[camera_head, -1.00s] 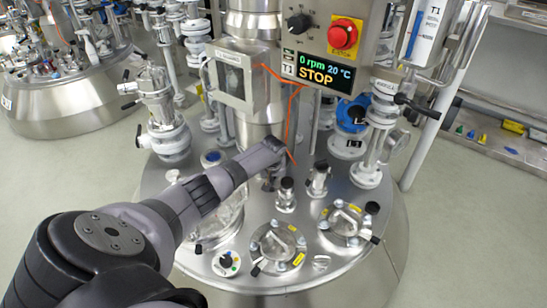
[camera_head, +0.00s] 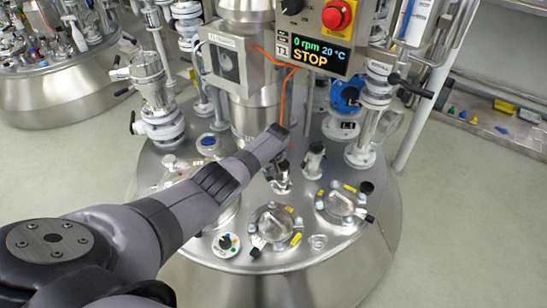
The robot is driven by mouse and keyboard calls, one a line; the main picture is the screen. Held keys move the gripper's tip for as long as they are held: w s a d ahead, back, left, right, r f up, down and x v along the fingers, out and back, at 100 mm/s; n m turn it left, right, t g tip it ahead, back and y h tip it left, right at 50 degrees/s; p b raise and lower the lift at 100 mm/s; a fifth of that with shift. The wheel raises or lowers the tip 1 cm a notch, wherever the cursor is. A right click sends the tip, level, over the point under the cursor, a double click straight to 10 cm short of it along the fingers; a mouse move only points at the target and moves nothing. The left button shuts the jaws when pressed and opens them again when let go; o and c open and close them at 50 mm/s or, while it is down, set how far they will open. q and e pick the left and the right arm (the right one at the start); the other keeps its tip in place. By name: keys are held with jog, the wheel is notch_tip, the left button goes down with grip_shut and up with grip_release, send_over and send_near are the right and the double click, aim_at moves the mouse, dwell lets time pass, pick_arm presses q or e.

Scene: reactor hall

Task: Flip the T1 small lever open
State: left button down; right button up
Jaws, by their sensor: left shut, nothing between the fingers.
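The T1 reactor lid (camera_head: 357,242) is a round steel top below a panel with a T1 label (camera_head: 283,51). My left gripper (camera_head: 277,134) reaches in from the left over the lid, its tip in front of the central column. It is shut with nothing visible in it. A short black-topped fitting (camera_head: 281,180) stands just below the tip, partly hidden, and a second black-topped fitting (camera_head: 314,158) stands to its right. A black handle (camera_head: 257,248) sits at the round front hatch (camera_head: 272,226). I cannot tell which part is the small lever. My right gripper is out of view.
The control panel (camera_head: 318,32) reading STOP, with a red button (camera_head: 337,15), hangs above the tip. An orange cable (camera_head: 283,100) runs down close to it. A blue-capped valve (camera_head: 346,96) stands right. Another vessel (camera_head: 62,97) is far left; floor lies between.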

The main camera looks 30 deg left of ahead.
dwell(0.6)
pick_arm(q)
jog(key=v, duration=1.2)
